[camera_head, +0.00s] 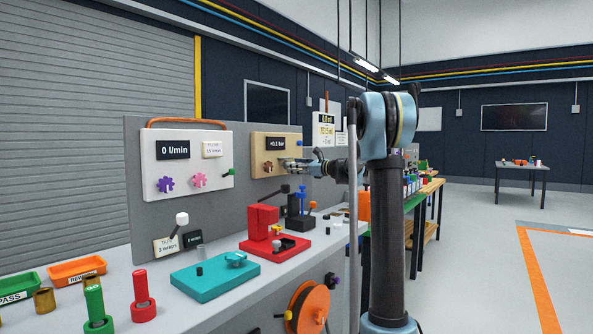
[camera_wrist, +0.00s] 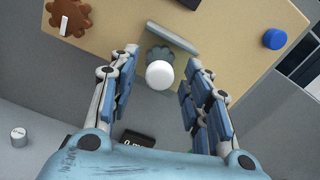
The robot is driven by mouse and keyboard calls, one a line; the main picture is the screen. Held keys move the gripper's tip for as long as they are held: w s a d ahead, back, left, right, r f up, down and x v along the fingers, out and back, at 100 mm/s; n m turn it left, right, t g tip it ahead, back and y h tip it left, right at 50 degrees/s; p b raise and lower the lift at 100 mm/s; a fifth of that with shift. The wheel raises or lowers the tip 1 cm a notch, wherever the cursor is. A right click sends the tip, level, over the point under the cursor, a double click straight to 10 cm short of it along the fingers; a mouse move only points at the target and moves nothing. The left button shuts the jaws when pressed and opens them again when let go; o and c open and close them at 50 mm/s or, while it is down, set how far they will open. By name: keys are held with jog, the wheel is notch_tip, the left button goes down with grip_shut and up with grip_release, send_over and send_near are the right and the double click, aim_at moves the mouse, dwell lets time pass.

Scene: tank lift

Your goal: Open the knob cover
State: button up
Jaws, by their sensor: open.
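In the wrist view, a grey plate-like flap (camera_wrist: 172,38) stands out from the beige panel (camera_wrist: 235,60) beside a dark grey lobed knob (camera_wrist: 158,53). I take the flap to be the knob cover, though this is not certain. A white round ball (camera_wrist: 160,75) lies in front of the knob and partly hides it. My gripper (camera_wrist: 162,62) is open, with its fingers on either side of the ball and knob and a gap on both sides. In the head view, my gripper (camera_head: 288,163) is at the beige panel (camera_head: 262,142), and its fingers hide the knob there.
A brown lobed knob (camera_wrist: 70,16) is at the upper left in the wrist view, and a blue button (camera_wrist: 275,39) at the right. In the head view, a red press (camera_head: 265,222), a black fixture (camera_head: 299,210) and a teal block (camera_head: 213,275) stand on the bench below the panels.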

grip_shut()
jog(key=w+d, duration=0.4)
jog(key=w, duration=0.1)
jog(key=shift+w+d, duration=0.15)
jog(key=shift+w, duration=0.05)
grip_release()
jog(key=shift+s, duration=0.1)
jog(key=v, duration=1.1)
jog(key=shift+s+d, duration=0.2)
jog(key=shift+d, duration=0.15)
